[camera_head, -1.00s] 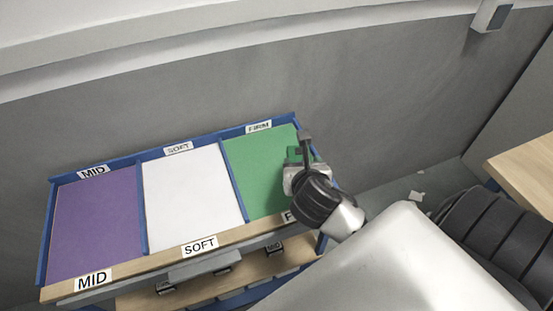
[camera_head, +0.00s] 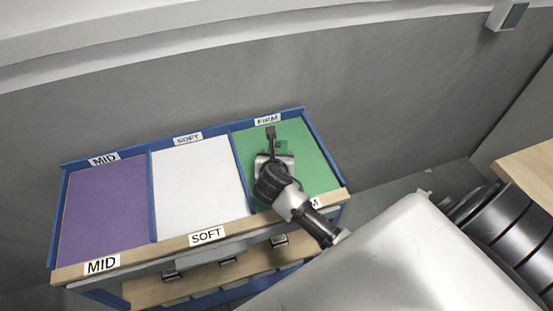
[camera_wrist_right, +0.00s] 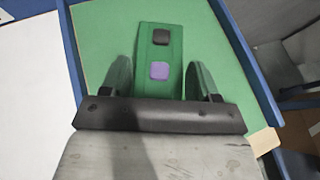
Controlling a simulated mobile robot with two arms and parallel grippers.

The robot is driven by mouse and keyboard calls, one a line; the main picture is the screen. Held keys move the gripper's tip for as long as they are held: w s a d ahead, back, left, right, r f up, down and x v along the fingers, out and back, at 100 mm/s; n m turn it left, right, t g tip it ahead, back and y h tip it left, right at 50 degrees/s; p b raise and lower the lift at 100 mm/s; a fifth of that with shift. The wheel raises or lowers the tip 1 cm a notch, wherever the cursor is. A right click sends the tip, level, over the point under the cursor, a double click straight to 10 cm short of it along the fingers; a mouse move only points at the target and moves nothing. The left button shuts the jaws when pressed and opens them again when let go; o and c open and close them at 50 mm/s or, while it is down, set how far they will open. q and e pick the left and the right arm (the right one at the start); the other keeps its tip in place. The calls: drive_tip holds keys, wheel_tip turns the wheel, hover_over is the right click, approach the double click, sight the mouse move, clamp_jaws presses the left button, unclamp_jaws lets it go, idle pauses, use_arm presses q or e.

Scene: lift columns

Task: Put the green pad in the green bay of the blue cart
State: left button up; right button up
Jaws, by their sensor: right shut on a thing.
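The blue cart (camera_head: 155,209) has three bays on top: purple, white and green. The green bay (camera_head: 312,172), labelled FIRM, is at its right end. My right gripper (camera_head: 274,150) is over the green bay. In the right wrist view, my right gripper (camera_wrist_right: 160,85) is shut on the green pad (camera_wrist_right: 171,60), which has a black square and a purple square on it. The pad also shows small in the head view (camera_head: 282,146), partly hidden by the gripper. I cannot tell whether the pad touches the bay floor. My left gripper is not in view.
The white bay (camera_head: 197,183), labelled SOFT, and the purple bay (camera_head: 105,207), labelled MID, lie to the left, parted by blue dividers. A grey wall (camera_head: 250,70) stands behind the cart. A wooden surface (camera_head: 530,175) is at the right edge.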

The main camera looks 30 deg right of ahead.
drive_tip(key=shift+f, duration=0.75)
drive_tip(key=o, duration=1.3)
drive_tip(key=shift+f, duration=0.1)
drive_tip(key=shift+c, duration=0.2)
drive_tip(key=v, duration=1.2)
drive_tip(key=shift+s, duration=0.1)
